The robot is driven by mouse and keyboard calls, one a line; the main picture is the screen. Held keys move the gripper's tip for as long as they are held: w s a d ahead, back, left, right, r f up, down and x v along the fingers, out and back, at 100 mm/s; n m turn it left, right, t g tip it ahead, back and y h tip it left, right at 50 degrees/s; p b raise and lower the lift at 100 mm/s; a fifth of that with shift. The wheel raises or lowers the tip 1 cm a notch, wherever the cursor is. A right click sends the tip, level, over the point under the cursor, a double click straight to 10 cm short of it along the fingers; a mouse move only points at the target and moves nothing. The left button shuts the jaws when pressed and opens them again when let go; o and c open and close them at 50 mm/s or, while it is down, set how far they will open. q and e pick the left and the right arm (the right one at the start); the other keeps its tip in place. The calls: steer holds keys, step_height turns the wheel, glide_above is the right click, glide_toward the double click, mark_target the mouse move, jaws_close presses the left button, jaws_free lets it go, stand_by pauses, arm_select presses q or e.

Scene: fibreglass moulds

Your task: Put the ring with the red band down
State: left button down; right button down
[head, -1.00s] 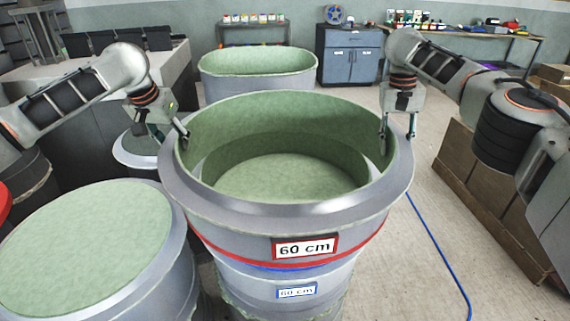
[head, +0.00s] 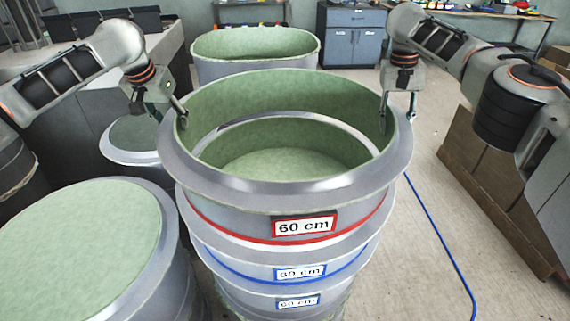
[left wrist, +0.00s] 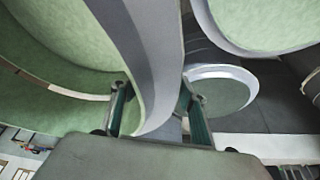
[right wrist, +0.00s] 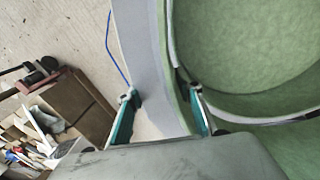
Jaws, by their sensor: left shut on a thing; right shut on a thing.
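The ring with the red band (head: 240,231) is a large grey ring, green inside, with a red-framed "60 cm" label. Both grippers hold it by its rim, one at each side. My left gripper (head: 182,117) is shut on the rim at the left, and the rim runs between its fingers in the left wrist view (left wrist: 150,100). My right gripper (head: 397,110) is shut on the rim at the right, also seen in the right wrist view (right wrist: 172,115). Below it stands a stack of similar rings with blue bands (head: 240,276). Whether the red ring touches the stack is hidden.
A wide round mould with a green top (head: 85,255) stands close at the left. A smaller round mould (head: 132,140) is behind it. An oval mould (head: 255,45) stands behind the stack. Brown boxes (head: 490,190) are at the right. A blue hose (head: 440,235) lies on the clear floor.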

arm_select(q)
steer(key=shift+w+d+r, duration=0.2)
steer(key=shift+d+r, duration=0.1)
arm_select(e)
steer(key=shift+w+a+r, duration=0.1)
steer(key=shift+w+r, duration=0.1)
arm_select(q)
steer(key=shift+s, duration=0.15)
arm_select(e)
steer(key=shift+s, duration=0.1)
arm_select(q)
steer(key=shift+f, duration=0.15)
arm_select(e)
steer(key=shift+f, duration=0.15)
